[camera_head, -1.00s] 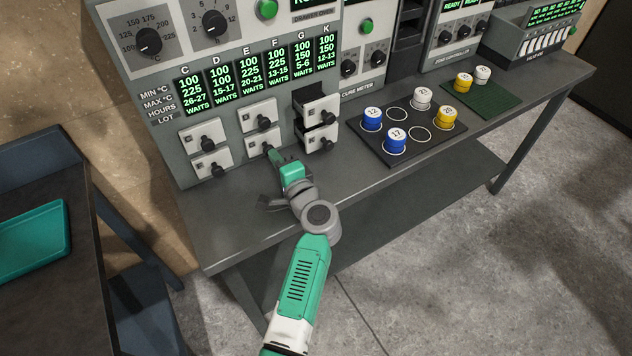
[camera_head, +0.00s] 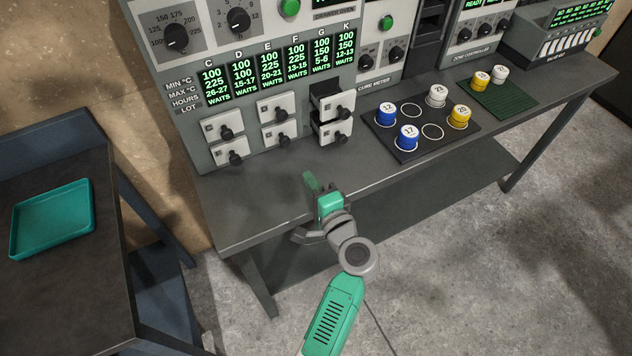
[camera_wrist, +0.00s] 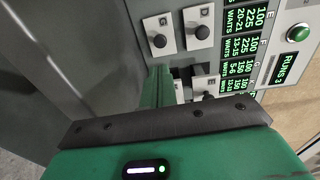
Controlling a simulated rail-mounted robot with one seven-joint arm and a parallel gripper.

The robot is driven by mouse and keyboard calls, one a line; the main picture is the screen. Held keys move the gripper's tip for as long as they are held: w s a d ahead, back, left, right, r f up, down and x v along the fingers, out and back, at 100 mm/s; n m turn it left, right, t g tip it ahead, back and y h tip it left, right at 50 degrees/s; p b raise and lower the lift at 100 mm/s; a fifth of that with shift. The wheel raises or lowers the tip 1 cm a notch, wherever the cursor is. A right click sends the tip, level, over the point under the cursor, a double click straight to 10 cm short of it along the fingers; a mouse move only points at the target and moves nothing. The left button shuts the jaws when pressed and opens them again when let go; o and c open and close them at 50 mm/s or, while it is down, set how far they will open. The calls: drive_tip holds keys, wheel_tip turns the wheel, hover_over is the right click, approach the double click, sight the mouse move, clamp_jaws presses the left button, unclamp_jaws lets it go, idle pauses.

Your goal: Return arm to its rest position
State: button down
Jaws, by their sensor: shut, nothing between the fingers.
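My gripper (camera_head: 311,183) is shut and empty. In the head view it is over the front part of the grey bench (camera_head: 255,205), in front of the drawer oven (camera_head: 185,85) and apart from its drawers. In the wrist view the green fingers (camera_wrist: 157,88) point toward the oven drawers (camera_wrist: 185,35). The two drawers in the right column (camera_head: 333,115) stand out from the panel, while the others look flush. What those two drawers hold cannot be seen.
A dark tray (camera_head: 405,150) on the bench holds several blue, white and yellow pots. A green mat (camera_head: 500,100) farther right carries a yellow and a white pot. A side table (camera_head: 75,285) at left holds a teal tray (camera_head: 50,218). Open floor lies in front.

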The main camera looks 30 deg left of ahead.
drive_tip(key=shift+v, duration=1.35)
drive_tip(key=d+r+n+t+h, duration=0.2)
drive_tip(key=d+r+t, duration=0.15)
drive_tip(key=r, duration=0.55)
drive_tip(key=d+r+n+t+h, duration=0.2)
drive_tip(key=d+r, duration=0.3)
drive_tip(key=r, duration=0.5)
drive_tip(key=d+r+n+t+h, duration=0.2)
drive_tip(key=d+r+t, duration=0.15)
drive_tip(key=r, duration=0.55)
drive_tip(key=s+d+r+t+h+p, duration=0.1)
drive_tip(key=s+d+r+t+h, duration=0.3)
drive_tip(key=s+r, duration=0.6)
drive_tip(key=s+d+r+t+h+p, duration=0.25)
drive_tip(key=s+d+r+h, duration=0.35)
drive_tip(key=r, duration=0.7)
wheel_tip(320, 180, up, 31)
drive_tip(key=w+y+p, duration=0.1)
drive_tip(key=y+p, duration=0.1)
drive_tip(key=p, duration=2.8)
drive_tip(key=shift+w+n, duration=0.3)
drive_tip(key=shift+w, duration=0.1)
